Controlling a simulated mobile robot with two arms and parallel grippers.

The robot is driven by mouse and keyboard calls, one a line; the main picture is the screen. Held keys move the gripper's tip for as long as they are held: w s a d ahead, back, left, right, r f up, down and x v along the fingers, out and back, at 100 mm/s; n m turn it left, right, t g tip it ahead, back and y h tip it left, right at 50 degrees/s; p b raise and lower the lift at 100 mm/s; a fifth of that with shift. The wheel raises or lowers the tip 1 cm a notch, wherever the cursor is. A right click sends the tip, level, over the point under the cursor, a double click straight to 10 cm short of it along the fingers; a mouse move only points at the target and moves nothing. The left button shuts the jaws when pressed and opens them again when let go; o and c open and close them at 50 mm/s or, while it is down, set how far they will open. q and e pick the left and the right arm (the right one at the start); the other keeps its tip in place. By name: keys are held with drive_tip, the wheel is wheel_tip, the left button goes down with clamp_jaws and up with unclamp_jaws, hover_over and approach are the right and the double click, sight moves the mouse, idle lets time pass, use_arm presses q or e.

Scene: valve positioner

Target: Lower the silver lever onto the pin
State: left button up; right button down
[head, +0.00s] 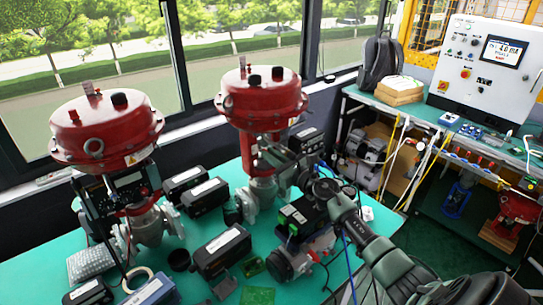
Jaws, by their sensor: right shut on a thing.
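My right arm comes in from the lower right, and its dark gripper (279,158) reaches the stem area under the right-hand red valve actuator (262,98). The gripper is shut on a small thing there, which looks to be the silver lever. The jaws and the dark parts around them hide most of it. The pin is too small or hidden to make out. A black positioner box (306,140) sits just right of the stem. The grey valve body (262,190) stands upright below. My left gripper is not in view.
Another red valve actuator (105,130) stands at the left. Several black boxes (221,250) and small parts lie on the green table (190,225). A black and green device (302,217) stands close beneath my right wrist. A side bench holds a control panel (487,62).

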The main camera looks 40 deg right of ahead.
idle(0.7)
drive_tip(key=shift+d+r+m+p, duration=0.1)
drive_tip(key=shift+r+m+p, duration=0.55)
drive_tip(key=shift+r+m, duration=0.15)
drive_tip(key=c, duration=1.5)
unclamp_jaws()
drive_tip(key=shift+s+d+b, duration=0.15)
drive_tip(key=shift+s+b, duration=0.15)
drive_tip(key=shift+s, duration=1.65)
drive_tip(key=shift+s+d+b, duration=0.15)
drive_tip(key=shift+s+b, duration=0.15)
drive_tip(key=shift+s, duration=1.65)
